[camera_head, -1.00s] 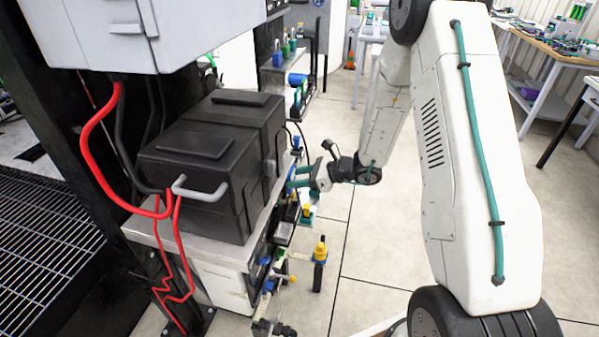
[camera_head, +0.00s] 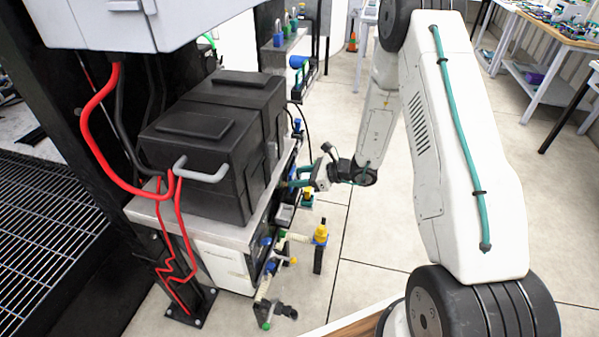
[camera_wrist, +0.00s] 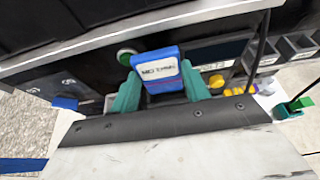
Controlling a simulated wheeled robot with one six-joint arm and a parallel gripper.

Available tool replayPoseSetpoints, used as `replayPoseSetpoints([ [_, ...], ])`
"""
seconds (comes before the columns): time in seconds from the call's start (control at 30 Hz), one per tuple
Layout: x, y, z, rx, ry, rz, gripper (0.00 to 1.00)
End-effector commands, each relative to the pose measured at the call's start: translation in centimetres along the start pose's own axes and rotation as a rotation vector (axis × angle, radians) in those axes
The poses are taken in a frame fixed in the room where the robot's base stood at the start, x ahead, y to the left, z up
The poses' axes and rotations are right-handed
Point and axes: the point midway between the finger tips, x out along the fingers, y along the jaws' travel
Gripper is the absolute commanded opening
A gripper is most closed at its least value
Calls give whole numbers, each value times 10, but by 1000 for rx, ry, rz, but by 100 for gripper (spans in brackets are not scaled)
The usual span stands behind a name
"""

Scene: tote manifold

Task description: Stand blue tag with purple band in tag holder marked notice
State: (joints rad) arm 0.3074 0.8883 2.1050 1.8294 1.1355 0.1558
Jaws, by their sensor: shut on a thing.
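In the wrist view the blue tag (camera_wrist: 160,57) is between the teal fingers of my gripper (camera_wrist: 160,92), which is shut on it. The tag has a white face with dark lettering that I cannot read surely. A thin purplish strip shows at its lower part. In the head view my gripper (camera_head: 297,183) is beside the dark side panel of the bench, and the tag is too small to make out. Grey block-like holders (camera_wrist: 297,46) show at the right of the wrist view. No notice marking is readable, so I cannot tell which holder bears it.
A black box (camera_head: 205,150) stands on the metal bench top (camera_head: 150,215), left of my gripper. A yellow-topped valve (camera_head: 320,234) and pipe fittings stick out from the bench front. A round green button (camera_wrist: 127,57) is behind the tag. The tiled floor (camera_head: 385,235) at right is open.

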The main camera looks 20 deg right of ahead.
Motion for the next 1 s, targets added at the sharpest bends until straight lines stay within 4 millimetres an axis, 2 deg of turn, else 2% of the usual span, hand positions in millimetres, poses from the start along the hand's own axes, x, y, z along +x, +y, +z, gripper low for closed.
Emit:
replayPoseSetpoints([
  [0.5,12,0,-29,0,0,0,24],
  [0.97,14,0,-33,0,0,0,24],
  [1.0,14,0,-33,0,0,0,55],
])
